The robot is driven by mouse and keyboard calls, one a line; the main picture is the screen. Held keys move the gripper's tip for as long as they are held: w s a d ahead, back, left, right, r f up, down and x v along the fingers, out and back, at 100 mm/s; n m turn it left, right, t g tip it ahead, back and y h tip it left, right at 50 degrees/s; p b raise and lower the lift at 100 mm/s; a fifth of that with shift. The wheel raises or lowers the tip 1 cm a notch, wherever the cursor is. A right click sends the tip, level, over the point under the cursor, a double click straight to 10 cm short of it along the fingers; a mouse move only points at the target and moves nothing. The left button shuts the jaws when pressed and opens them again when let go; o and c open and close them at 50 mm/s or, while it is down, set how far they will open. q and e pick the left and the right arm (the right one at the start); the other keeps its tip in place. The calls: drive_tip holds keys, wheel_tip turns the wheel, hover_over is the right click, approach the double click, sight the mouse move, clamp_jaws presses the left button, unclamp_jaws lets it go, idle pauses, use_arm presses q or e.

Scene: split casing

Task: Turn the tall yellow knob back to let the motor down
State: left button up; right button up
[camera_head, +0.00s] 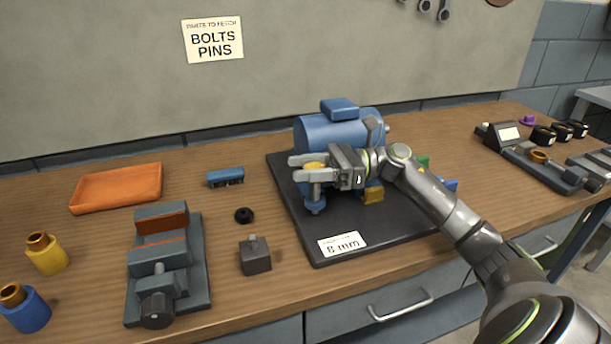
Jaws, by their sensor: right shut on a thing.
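The blue motor (328,130) stands on a black mat (300,240) in the middle of the bench. The tall yellow knob (314,166) shows as a small yellow patch between the fingers of my right gripper (302,167), at the motor's front left. The gripper is shut on this knob, and its fingers hide most of it. A blue post with a foot (315,206) shows just below the fingers. A lower yellow block (373,194) sits at the motor's front right, under my right wrist. My left gripper is not in view.
A grey vise (165,262), an orange tray (118,188) and yellow and blue cylinders stand to the left. A small grey block (255,257), a black ring (243,215) and a blue block (226,177) lie left of the mat. Gauges and tools occupy the right end.

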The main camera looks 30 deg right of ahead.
drive_tip(key=shift+w+r, duration=0.1)
drive_tip(key=shift+r, duration=0.1)
drive_tip(key=o, duration=1)
drive_tip(key=shift+f, duration=0.15)
wheel_tip(320, 180, up, 10)
drive_tip(key=shift+b, duration=0.4)
